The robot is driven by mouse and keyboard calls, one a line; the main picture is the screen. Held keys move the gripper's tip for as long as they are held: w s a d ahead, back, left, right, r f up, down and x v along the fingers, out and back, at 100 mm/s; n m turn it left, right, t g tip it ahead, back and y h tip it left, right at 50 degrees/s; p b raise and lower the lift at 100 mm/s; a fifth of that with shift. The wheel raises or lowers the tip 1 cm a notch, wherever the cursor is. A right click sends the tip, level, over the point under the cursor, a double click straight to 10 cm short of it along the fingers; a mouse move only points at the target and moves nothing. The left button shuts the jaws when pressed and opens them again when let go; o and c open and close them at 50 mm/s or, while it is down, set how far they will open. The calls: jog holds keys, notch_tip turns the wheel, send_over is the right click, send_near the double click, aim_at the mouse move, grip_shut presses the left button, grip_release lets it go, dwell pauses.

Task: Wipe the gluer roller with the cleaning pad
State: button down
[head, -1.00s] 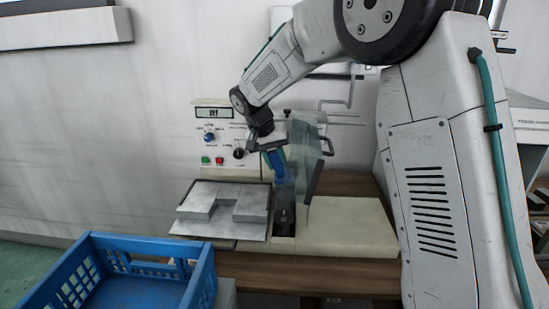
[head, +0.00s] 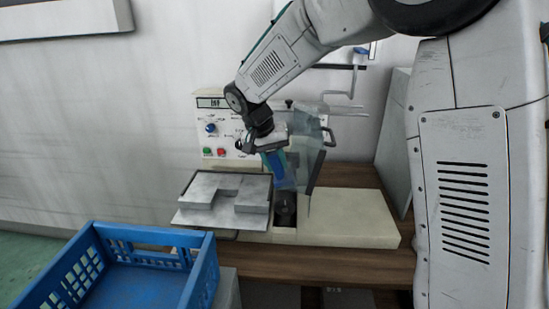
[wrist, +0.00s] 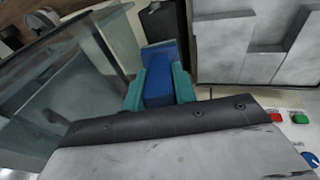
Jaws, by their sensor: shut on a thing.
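My gripper (head: 280,158) points down over the gluer (head: 350,218), just left of its clear guard (head: 304,150). In the wrist view, the teal fingers (wrist: 158,88) are shut on a blue cleaning pad (wrist: 158,72). The pad also shows as a blue block in the head view (head: 273,165). A dark rounded part, seemingly the gluer roller (head: 285,209), sits in the slot below, and a dark round part shows beyond the pad in the wrist view (wrist: 160,20). The pad appears apart from it. Contact cannot be made out clearly.
Grey tray panels (head: 206,190) lie on a plate left of the slot. A control panel (head: 214,128) with buttons stands behind. The clear guard and its dark edge are close to my gripper. A blue crate (head: 208,270) stands at the front left.

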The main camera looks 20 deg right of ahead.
jog(key=shift+s, duration=0.15)
jog(key=shift+r, duration=2.95)
jog(key=shift+r, duration=1.5)
jog(key=shift+f, duration=0.15)
jog(key=shift+s+f, duration=0.15)
jog(key=shift+f, duration=0.25)
